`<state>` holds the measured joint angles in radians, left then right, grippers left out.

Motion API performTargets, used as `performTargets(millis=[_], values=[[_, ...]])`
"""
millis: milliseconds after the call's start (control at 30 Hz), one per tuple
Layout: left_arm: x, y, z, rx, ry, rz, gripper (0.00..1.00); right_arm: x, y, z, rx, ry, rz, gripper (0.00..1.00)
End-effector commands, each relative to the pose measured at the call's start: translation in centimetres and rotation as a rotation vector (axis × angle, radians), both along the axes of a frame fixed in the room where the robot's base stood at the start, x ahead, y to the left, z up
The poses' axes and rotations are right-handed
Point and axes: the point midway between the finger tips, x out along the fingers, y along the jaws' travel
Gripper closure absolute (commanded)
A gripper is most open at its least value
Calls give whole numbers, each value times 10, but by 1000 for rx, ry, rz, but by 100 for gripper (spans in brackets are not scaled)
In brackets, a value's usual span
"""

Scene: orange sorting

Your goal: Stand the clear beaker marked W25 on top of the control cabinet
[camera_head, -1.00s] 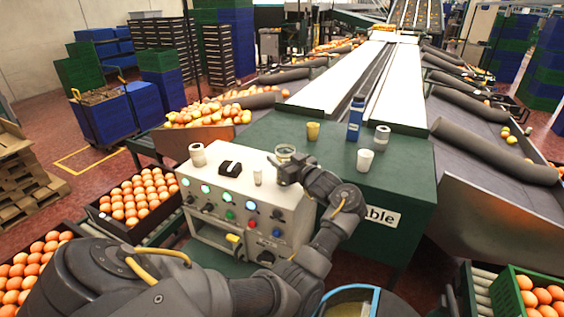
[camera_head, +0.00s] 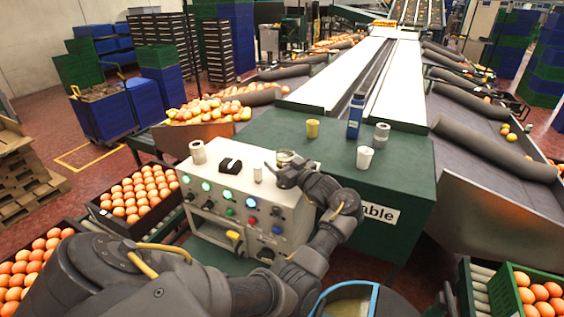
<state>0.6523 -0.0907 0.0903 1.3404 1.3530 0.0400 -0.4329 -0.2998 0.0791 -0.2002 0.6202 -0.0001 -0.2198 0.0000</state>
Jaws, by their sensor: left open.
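The clear beaker (camera_head: 285,156) is at the back right of the top of the control cabinet (camera_head: 229,189). It looks upright; its lower part is hidden behind my left gripper, so I cannot see its base or read a marking. My left gripper (camera_head: 276,172) is open, right at the near side of the beaker, above the cabinet's right part. I cannot tell whether its fingers touch the glass. My right gripper is not in view.
The cabinet top also holds a whitish cup (camera_head: 198,152), a black block (camera_head: 230,166) and a small white cylinder (camera_head: 258,174).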

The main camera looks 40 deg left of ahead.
Motion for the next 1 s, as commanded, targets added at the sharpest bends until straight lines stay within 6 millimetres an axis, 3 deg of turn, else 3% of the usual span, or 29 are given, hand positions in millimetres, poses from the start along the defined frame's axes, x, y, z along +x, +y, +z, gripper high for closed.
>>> performTargets(millis=[100, 400, 600, 1000], values=[[0, -1, 7, 0, -1, -1, 27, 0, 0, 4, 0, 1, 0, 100], [-8, -49, 0, -3, -2, -2, 27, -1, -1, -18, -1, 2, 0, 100], [-11, -70, 3, 0, -1, 0, 27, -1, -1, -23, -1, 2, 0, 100], [-12, -74, 4, 0, 0, 0, 27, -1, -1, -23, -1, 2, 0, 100]])
